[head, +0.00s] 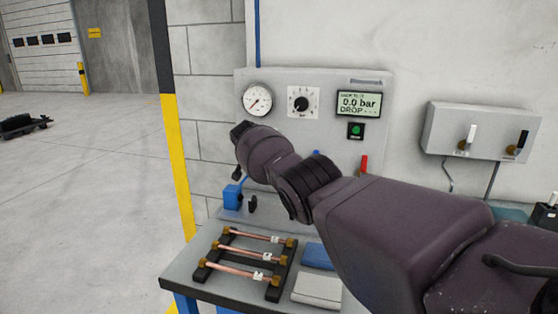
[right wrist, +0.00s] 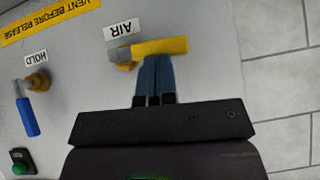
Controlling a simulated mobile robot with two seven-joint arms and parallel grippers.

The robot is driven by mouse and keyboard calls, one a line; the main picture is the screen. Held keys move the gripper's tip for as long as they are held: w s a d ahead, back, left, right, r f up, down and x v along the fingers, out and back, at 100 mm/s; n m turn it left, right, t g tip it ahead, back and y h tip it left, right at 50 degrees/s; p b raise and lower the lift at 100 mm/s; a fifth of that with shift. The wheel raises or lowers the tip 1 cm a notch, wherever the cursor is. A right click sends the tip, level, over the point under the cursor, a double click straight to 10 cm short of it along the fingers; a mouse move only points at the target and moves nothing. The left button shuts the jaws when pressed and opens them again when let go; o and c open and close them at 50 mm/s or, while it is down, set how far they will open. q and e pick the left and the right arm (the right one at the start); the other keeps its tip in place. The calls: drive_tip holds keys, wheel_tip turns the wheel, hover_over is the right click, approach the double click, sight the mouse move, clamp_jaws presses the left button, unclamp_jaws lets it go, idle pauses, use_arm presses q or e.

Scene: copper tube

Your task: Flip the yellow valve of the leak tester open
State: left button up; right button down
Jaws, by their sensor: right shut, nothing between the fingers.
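The leak tester (head: 325,78) is a grey panel on the wall behind the bench. Its yellow valve handle (right wrist: 165,47) lies crosswise below the AIR label in the right wrist view, with a brass body behind its left part. The handle is hidden behind my arm in the head view. My right gripper (right wrist: 156,62) is shut and empty, its blue-grey fingertips right at the handle's edge; I cannot tell whether they touch. The HOLD valve's blue handle (right wrist: 27,116) is to the left. My left gripper is not in view.
A green button (right wrist: 20,160) is on the panel. The display (head: 359,104) reads 0.0 bar. Below, a black rack with copper tubes (head: 247,257), a blue clamp (head: 232,196) and folded cloths (head: 317,290) occupy the bench. Another wall box (head: 480,130) is at right.

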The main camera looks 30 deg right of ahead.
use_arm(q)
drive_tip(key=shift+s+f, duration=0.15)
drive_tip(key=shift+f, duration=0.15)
use_arm(e)
drive_tip(key=shift+w+f, duration=0.1)
drive_tip(key=shift+f, duration=0.05)
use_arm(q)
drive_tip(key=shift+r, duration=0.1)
